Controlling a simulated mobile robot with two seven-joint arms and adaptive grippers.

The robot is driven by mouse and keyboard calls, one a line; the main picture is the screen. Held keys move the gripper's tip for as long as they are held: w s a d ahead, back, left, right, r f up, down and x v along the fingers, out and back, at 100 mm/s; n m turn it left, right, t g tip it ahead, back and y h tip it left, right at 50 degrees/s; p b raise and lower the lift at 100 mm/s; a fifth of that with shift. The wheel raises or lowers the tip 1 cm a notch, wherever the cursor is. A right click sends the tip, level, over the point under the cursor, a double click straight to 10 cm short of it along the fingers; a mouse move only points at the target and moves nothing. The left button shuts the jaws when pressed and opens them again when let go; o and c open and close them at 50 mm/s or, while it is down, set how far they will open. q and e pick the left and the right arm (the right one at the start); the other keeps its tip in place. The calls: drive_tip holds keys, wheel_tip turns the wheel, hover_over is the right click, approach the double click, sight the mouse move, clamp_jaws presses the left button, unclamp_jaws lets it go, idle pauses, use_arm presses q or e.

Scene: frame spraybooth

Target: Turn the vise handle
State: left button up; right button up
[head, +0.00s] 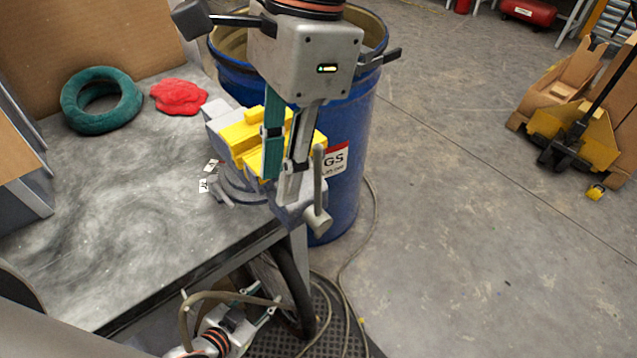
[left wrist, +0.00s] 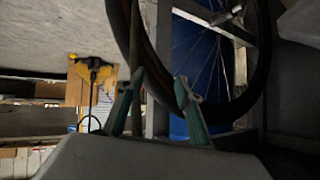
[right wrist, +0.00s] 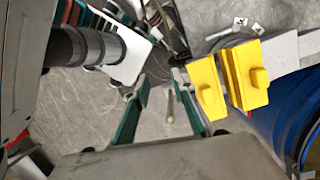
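The grey vise with yellow jaws (head: 262,128) is at the bench's front right corner. Its handle (head: 318,175) is a grey bar standing nearly upright in the head view, with the rounded screw end (head: 317,220) below. My right gripper (head: 281,185) comes down from above, in front of the jaws and just left of the handle. In the right wrist view its fingers (right wrist: 155,84) are apart, beside the yellow jaws (right wrist: 207,90). A thin grey rod (right wrist: 170,105) shows between them; contact cannot be told. My left gripper (head: 266,306) is low beside the bench, its fingers (left wrist: 158,80) apart and empty.
A blue barrel (head: 345,190) stands right behind the vise. A green ring (head: 102,122) and a red cloth (head: 178,97) lie on the bench (head: 130,210). A hose (head: 372,215) runs over the floor. A wheel (left wrist: 262,60) is close to my left gripper.

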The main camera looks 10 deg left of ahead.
sight(318, 145)
drive_tip(key=w+d+t, duration=0.1)
drive_tip(key=w+d+r+t+h, duration=0.1)
drive_tip(key=w+d, duration=0.1)
drive_tip(key=shift+w+d+r+h, duration=0.15)
drive_tip(key=shift+w+h, duration=0.15)
drive_tip(key=shift+w+d, duration=0.1)
wheel_tip(318, 145, down, 8)
drive_tip(key=shift+r+b, duration=0.2)
drive_tip(key=shift+b, duration=0.45)
clamp_jaws()
